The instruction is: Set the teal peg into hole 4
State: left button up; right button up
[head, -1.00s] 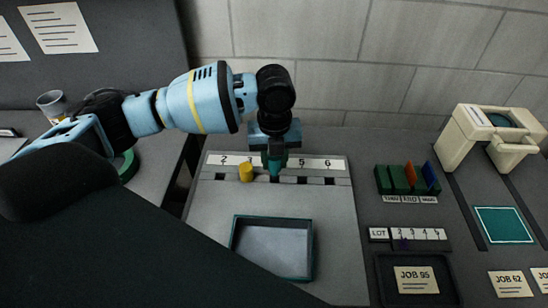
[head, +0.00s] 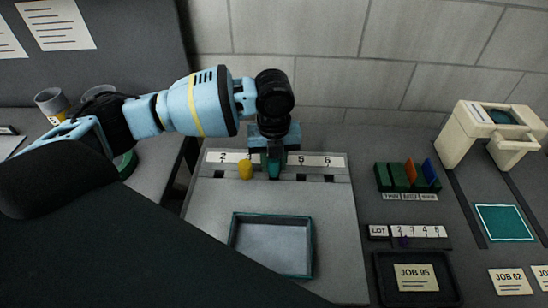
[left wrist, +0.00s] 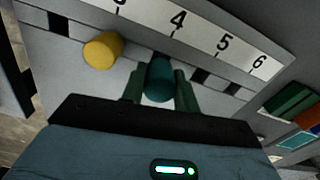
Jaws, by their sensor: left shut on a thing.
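My left gripper (head: 274,168) points down over the numbered board (head: 206,235), its fingers shut on the teal peg. In the left wrist view the teal peg (left wrist: 160,82) stands between the two dark green fingers, below the label 4 (left wrist: 178,20). Hole 4 is hidden by the peg and fingers. I cannot tell whether the peg's lower end is in the hole or just above it. A yellow peg (head: 246,169) stands just left of the gripper, in line with label 3; it also shows in the left wrist view (left wrist: 102,50). My right gripper is not in view.
Dark open holes show under labels 2, 5 (head: 301,178) and 6 (head: 330,178). An empty teal-rimmed tray (head: 232,240) lies at the board's front. A rack of coloured cards (head: 400,178) and a black JOB 95 tray (head: 381,290) stand right. A wall is behind.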

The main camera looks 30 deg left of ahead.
pick_arm(q)
jog(key=shift+f, duration=1.3)
jog(key=o, duration=1)
jog(key=shift+o, duration=0.2)
jog(key=shift+r, duration=0.1)
notch_tip(320, 180, up, 8)
jog(key=shift+f, duration=0.15)
